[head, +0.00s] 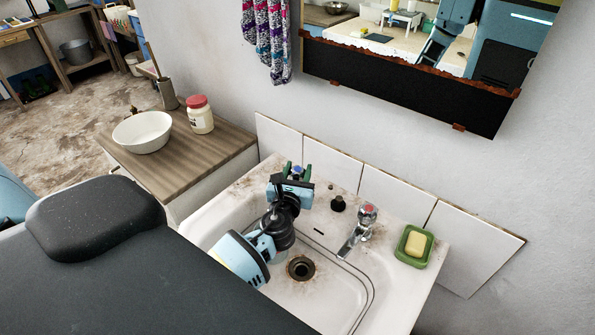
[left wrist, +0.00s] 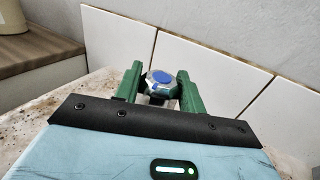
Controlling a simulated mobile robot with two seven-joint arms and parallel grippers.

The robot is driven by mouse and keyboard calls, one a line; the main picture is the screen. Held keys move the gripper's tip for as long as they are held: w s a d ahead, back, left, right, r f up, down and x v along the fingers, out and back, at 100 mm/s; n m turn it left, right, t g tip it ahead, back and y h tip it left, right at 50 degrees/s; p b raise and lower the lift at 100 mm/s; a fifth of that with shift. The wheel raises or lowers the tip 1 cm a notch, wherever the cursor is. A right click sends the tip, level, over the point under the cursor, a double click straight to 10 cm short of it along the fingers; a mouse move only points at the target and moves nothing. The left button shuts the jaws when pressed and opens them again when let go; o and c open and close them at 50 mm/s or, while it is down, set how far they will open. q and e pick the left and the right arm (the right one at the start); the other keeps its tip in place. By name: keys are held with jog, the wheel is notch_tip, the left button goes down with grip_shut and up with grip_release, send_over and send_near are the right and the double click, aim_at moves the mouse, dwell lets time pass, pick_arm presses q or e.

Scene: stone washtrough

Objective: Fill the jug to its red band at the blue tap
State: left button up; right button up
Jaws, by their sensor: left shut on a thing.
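The blue tap (head: 297,170) stands at the back left of the stone washtrough (head: 395,285). Its blue-capped knob (left wrist: 160,77) shows between green fingers in the left wrist view. My left gripper (head: 298,173) reaches over the basin from the left and is shut on this knob, one finger on each side. My left arm hides the tap's spout and part of the basin below it. I cannot make out the jug or its red band in either view. My right gripper is not in view.
A red-marked tap (head: 367,211) and a green dish (head: 414,246) with yellow soap are right of the drain (head: 301,268). A wooden counter (head: 205,165) at left holds a white bowl (head: 143,132) and a red-lidded jar (head: 200,115). A mirror (head: 400,60) hangs above.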

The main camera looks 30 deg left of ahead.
pick_arm(q)
jog(key=shift+n+g+y, duration=0.9)
jog(key=shift+n+y, duration=0.4)
jog(key=shift+y, duration=0.5)
jog(key=o, duration=1)
jog(key=shift+v, duration=3.9)
